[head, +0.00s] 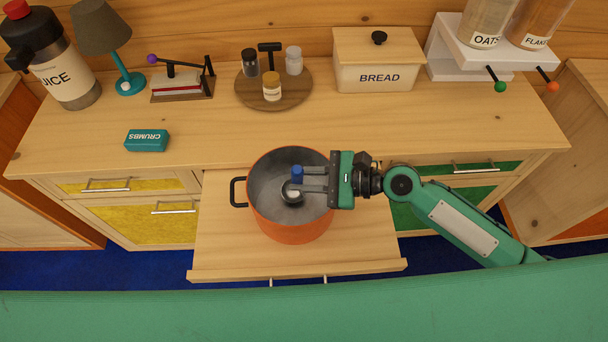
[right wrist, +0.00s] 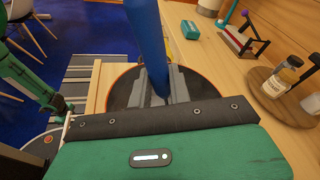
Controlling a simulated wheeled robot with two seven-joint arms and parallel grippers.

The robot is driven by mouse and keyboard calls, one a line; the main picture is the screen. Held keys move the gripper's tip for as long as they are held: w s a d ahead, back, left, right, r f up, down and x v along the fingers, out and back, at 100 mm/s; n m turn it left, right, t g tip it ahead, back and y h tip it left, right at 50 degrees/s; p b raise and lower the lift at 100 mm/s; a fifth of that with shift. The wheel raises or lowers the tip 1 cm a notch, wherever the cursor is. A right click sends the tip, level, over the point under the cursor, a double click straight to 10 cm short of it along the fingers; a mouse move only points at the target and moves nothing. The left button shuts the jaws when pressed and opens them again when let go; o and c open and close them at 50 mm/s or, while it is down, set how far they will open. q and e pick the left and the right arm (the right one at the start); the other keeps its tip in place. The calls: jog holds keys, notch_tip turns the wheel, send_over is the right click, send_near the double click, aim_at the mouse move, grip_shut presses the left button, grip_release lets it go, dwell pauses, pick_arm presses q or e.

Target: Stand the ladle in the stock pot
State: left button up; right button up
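The orange stock pot (head: 262,215) stands open on a pulled-out wooden board below the counter; its dark rim also shows in the right wrist view (right wrist: 119,88). My right gripper (head: 308,180) reaches over the pot from the right, its fingers closed around the ladle's blue handle (head: 297,174). The ladle is near upright, with its bowl (head: 292,194) low over or inside the pot. I cannot tell whether the bowl touches the pot's floor. The handle (right wrist: 150,40) rises between the fingers in the right wrist view. My left arm shows at that view's left edge; its gripper (right wrist: 62,106) is too small to read.
The pull-out board (head: 220,250) has bare wood around the pot.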

jog(key=o, duration=0.5)
jog(key=shift+o, duration=0.2)
jog(key=shift+d, duration=0.1)
jog(key=b+v, duration=0.4)
jog(key=v, duration=0.9)
jog(key=shift+d+b, duration=0.35)
jog(key=shift+b, duration=0.05)
jog(key=shift+s+r, duration=0.1)
